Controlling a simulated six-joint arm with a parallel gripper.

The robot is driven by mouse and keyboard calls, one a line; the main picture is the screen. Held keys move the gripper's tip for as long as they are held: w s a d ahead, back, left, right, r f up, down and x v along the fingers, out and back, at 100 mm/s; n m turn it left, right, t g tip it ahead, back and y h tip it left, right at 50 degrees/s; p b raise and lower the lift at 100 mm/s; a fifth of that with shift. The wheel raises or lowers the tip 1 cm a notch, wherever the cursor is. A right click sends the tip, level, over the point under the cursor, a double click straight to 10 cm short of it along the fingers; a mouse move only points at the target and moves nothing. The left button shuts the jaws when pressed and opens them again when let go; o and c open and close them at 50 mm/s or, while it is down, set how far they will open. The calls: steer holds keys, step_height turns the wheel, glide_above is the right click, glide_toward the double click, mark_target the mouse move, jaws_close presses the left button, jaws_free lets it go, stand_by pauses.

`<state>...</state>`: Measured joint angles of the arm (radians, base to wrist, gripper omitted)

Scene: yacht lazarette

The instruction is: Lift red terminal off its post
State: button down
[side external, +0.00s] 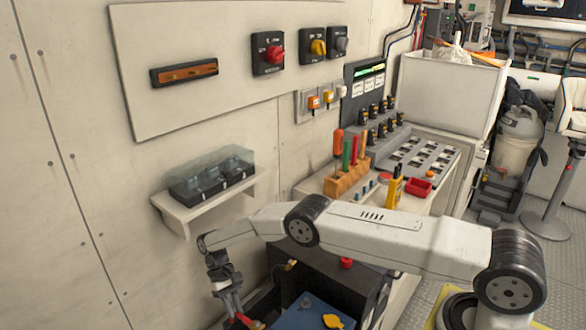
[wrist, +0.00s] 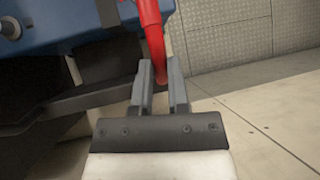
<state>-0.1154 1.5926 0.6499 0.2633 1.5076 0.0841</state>
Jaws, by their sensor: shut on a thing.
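My gripper (wrist: 158,68) is shut on a red cable or lead (wrist: 152,28), which is likely the red terminal; its fingers stand on either side of it. The red piece runs up out of the top of the wrist view and ends between the fingers. In the side view my gripper (side external: 236,308) is low at the bottom edge, with red (side external: 246,321) at its tips, left of the blue-topped battery (side external: 302,312). The blue battery side (wrist: 60,35) fills the upper left of the wrist view. I cannot make out the post, or whether the terminal still touches it.
A dark box wall (side external: 262,305) surrounds the battery closely. A yellow piece (side external: 333,321) lies on its blue top. A wall shelf with a clear-covered black unit (side external: 212,178) is above my gripper. A bench with a wooden tool block (side external: 347,181) stands behind my arm.

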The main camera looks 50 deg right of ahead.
mark_target(238, 314)
steer(key=shift+w, duration=0.15)
stand_by(0.3)
steer(key=c, duration=0.6)
jaws_free()
steer(key=shift+r, duration=0.2)
steer(key=shift+r, duration=1.45)
steer(key=shift+s+d+r, duration=0.4)
steer(key=shift+s+r, duration=1.2)
steer(key=shift+s, duration=0.7)
steer(key=shift+s+d+r, duration=0.4)
steer(key=shift+s+r, duration=1.25)
steer(key=shift+s, duration=0.65)
steer(key=shift+s+d+r, duration=0.4)
steer(key=shift+s+r, duration=1.2)
steer(key=shift+s, duration=0.7)
